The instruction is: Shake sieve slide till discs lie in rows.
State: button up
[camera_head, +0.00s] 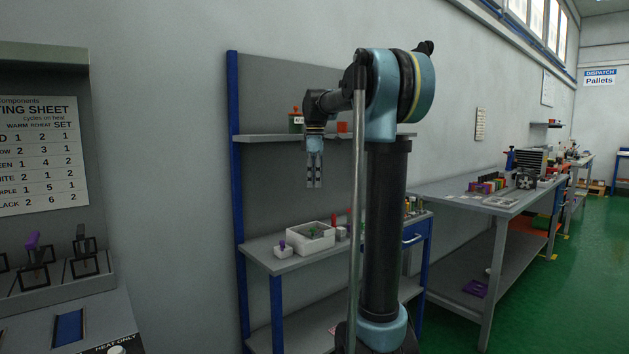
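My gripper (314,184) hangs pointing down, well above the workbench and clear of everything on it. Its two fingers look close together at this distance, and I cannot tell whether they are open or shut. Nothing shows between or below them. A white open box (325,245) stands on the bench, with something dark and green inside. A small light block with a purple top (283,248) sits just left of it. I cannot make out the sieve slide or any discs for certain; they are too small or hidden.
The blue-framed bench (280,264) has an upper shelf (265,138) with small items. My arm column hides part of its right side. A grey side table (440,197) with several items stands at right. A console (60,285) is at left. Green floor (560,310) lies open at right.

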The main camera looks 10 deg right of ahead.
jog(key=shift+r, duration=0.3)
